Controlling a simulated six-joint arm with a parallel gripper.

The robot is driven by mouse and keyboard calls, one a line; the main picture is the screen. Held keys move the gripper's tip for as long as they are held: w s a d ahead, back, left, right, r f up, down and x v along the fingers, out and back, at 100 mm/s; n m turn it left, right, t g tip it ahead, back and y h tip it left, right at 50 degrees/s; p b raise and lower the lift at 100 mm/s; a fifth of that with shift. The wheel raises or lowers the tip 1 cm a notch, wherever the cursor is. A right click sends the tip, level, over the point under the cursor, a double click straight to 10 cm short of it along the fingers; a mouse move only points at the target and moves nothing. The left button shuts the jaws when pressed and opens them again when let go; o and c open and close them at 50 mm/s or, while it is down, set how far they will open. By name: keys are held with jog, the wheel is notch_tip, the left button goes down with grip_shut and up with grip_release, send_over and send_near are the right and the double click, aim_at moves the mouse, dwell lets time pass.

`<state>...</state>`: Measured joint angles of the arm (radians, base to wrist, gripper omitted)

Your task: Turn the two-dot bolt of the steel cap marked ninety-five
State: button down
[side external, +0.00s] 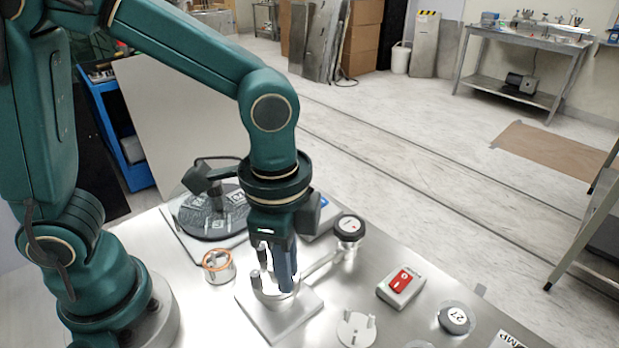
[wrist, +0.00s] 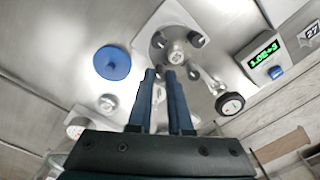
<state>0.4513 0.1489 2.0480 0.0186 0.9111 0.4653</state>
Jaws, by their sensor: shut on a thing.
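The steel cap (wrist: 176,56) is a round flange with several upright bolts around its rim, on a pale square plate. The plate (side external: 262,322) and part of the cap show in the side view, under my gripper (side external: 284,290). A mark sits on the cap's middle in the wrist view, too small to read surely. My gripper (wrist: 160,73) points down at the cap's near edge, its two dark blue fingers shut on a bolt there. The fingers mostly hide that bolt, and its dots cannot be made out. Another bolt (side external: 254,280) stands left of the fingers.
A pipe with a black round knob (side external: 350,228) runs beside the cap. An orange-ringed cylinder (side external: 218,266) is left. A green display (wrist: 264,50) shows in the wrist view.

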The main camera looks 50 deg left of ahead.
jog(key=shift+n, duration=1.1)
jog(key=c, duration=0.8)
grip_release()
jog(key=shift+c, duration=0.2)
jog(key=shift+r, duration=0.15)
jog(key=shift+s+r, duration=0.1)
jog(key=shift+r, duration=2.35)
